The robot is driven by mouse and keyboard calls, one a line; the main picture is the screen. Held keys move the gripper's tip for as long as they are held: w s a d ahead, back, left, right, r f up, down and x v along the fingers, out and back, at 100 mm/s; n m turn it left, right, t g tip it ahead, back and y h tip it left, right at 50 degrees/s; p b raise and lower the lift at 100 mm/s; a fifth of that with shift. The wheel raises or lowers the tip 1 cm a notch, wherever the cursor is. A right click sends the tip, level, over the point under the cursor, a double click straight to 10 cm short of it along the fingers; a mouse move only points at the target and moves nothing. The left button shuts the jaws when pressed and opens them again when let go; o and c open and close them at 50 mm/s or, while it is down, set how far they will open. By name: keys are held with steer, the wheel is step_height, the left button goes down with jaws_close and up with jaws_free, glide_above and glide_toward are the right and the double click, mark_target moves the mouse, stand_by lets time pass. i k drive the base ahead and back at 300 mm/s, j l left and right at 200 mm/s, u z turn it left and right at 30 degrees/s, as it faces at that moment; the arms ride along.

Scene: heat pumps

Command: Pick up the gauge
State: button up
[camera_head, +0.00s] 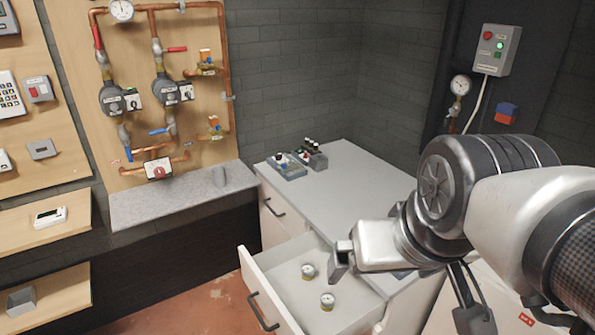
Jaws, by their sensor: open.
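Two small round gauge-like pieces with pale faces and yellowish rims lie in the open drawer (280,272). One gauge (308,271) is farther back and the other gauge (327,301) is nearer. My gripper (341,260) is above the drawer's right side, just right of the back gauge in the picture. It is open and I see nothing held in it. A round white gauge (122,11) is mounted on the pipes at the top left. Another gauge (460,85) is on a pipe at the right wall.
The grey cabinet top (345,200) carries a blue-grey device (287,167) and a dark block with several knobs (312,154) at its back left. An object on the cabinet is partly hidden under my arm. A pipe board (150,110) and shelves stand left.

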mark_target(328, 299)
steer(key=k, duration=0.55)
steer(key=i+l+u, duration=0.25)
steer(key=i+u, duration=0.2)
steer(key=i+l+u, duration=0.45)
steer(key=k+j, duration=0.05)
steer(key=k, duration=0.05)
